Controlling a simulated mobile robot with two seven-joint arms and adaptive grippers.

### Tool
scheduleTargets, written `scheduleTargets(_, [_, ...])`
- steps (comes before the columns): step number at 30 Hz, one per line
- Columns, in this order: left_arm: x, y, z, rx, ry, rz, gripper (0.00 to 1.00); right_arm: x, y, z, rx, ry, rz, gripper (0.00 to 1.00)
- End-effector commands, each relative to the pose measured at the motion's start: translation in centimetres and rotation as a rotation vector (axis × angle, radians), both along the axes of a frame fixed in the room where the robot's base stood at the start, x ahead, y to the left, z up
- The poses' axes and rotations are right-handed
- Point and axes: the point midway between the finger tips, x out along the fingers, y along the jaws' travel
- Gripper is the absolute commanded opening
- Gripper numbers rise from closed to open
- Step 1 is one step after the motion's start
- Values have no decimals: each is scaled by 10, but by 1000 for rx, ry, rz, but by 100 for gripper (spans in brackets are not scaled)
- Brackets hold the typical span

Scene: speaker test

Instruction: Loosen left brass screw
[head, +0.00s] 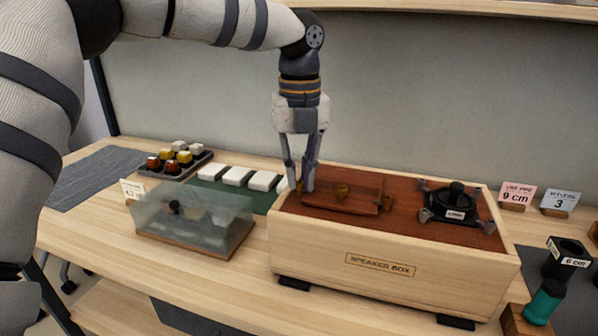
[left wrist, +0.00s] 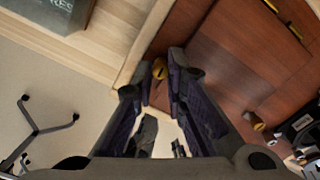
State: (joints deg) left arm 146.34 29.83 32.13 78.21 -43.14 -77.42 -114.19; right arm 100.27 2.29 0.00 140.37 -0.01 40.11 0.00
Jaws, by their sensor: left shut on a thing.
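The speaker box (head: 380,262) is pale wood with a reddish-brown top. My left gripper (head: 301,186) points down at the panel's left end and is shut on the left brass screw. In the left wrist view this screw (left wrist: 159,69) shows between the fingertips; in the head view the fingers partly hide it. My right gripper is not in view.
A black clamp-like device (head: 455,202) sits on the box's right part. A clear-covered case (head: 192,225) stands left of the box. Behind it are white blocks (head: 237,176) on a green mat and a tray of coloured knobs (head: 176,160). Small sign cards (head: 517,194) stand at right.

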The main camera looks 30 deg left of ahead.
Motion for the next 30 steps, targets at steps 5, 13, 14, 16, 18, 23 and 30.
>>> scheduleTargets(5, [0,0,2,1,-4,151,0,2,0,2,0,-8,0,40])
scheduleTargets(13, [1,0,1,1,-4,410,0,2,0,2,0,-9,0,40])
scheduleTargets(14, [1,0,1,1,-4,438,0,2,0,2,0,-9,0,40])
scheduleTargets(16, [1,0,1,1,-4,505,0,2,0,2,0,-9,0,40])
scheduleTargets(18, [1,0,1,0,-4,572,0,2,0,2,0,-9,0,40])
scheduleTargets(23, [1,0,1,-1,-5,724,0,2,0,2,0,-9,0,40])
scheduleTargets(30, [1,0,1,-1,-5,952,0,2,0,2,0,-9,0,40])
